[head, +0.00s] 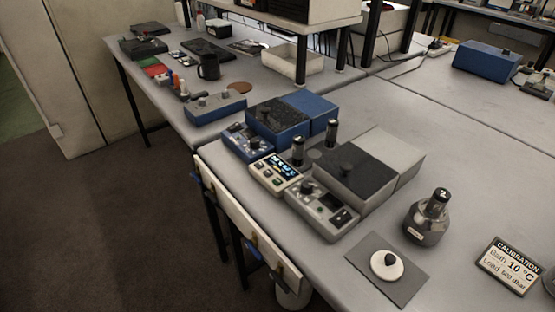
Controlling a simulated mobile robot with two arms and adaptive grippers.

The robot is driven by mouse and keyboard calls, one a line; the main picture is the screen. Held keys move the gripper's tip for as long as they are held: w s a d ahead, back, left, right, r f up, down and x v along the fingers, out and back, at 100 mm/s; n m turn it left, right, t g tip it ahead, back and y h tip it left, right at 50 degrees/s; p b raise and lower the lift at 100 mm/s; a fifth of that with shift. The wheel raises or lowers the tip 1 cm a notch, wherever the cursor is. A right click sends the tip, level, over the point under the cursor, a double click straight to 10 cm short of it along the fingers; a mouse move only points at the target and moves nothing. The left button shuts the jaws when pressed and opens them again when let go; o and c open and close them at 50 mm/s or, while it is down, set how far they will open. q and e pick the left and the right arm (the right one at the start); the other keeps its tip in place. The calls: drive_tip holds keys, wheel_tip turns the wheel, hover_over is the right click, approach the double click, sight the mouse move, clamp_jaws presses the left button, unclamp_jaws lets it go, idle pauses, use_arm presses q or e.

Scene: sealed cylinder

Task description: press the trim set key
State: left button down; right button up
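A small cream control unit (275,174) with a lit blue display and a row of small keys stands near the table's front edge, in the middle of the head view. The key labels are too small to read, so I cannot tell which one is the trim set key. A blue-fronted unit (246,141) with knobs stands to its left, and a grey unit (322,209) with a knob and dark switches stands to its right. Neither of my grippers is in view.
Behind the units are a blue box (321,105) and a grey box (400,152). A metal vessel marked 2 (427,226), a grey mat (404,286) with a white knobbed disc (386,265), and a calibration sign (508,266) stand at the right. The floor (110,220) at left is clear.

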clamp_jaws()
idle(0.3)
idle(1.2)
